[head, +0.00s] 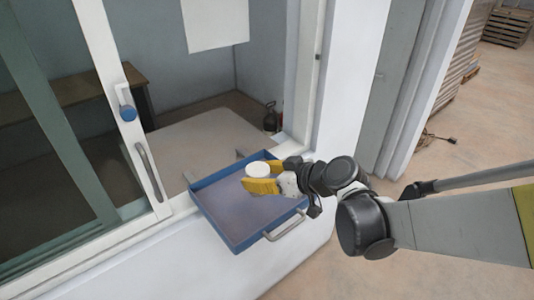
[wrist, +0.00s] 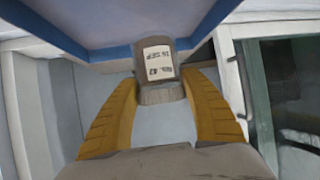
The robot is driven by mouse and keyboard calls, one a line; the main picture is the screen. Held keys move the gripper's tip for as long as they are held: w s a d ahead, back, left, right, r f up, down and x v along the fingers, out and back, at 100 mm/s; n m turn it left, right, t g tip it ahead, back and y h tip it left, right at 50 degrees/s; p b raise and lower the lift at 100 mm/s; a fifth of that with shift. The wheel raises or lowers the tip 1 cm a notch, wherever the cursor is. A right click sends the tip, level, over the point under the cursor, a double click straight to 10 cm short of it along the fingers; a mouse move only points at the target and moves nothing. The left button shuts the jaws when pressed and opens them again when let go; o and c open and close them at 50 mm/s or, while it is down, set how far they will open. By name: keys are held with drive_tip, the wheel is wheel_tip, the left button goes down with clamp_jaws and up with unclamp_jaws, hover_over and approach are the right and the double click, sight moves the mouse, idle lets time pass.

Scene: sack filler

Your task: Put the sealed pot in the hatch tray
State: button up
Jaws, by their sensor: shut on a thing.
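The sealed pot (head: 257,169) shows a round white lid in the head view. In the wrist view the pot (wrist: 157,65) is grey with a pale printed label. My gripper (head: 260,180) has yellow fingers, shut on the pot from its two sides. The fingers also show in the wrist view (wrist: 160,82). The hatch tray (head: 235,245) is a shallow blue tray with a grey floor, at the window sill. In the head view the pot appears over the tray's back right part. I cannot tell whether its bottom touches the tray floor, since the fingers hide it.
A metal handle (head: 286,226) is on the tray's front side. A pale counter (head: 205,140) lies behind the tray. The tray's left and front parts are bare.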

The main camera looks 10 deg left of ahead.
drive_tip(key=shift+w+a+f+b, duration=0.5)
drive_tip(key=shift+w+f, duration=0.25)
drive_tip(key=shift+f, duration=0.45)
drive_tip(key=shift+w+a+f+b, duration=0.35)
drive_tip(key=shift+w+a+f, duration=0.3)
drive_tip(key=shift+f, duration=0.6)
drive_tip(key=shift+w+a+f+b, duration=0.45)
drive_tip(key=shift+w+f, duration=0.4)
drive_tip(key=shift+f, duration=0.35)
drive_tip(key=shift+f, duration=0.15)
drive_tip(key=o, duration=1.2)
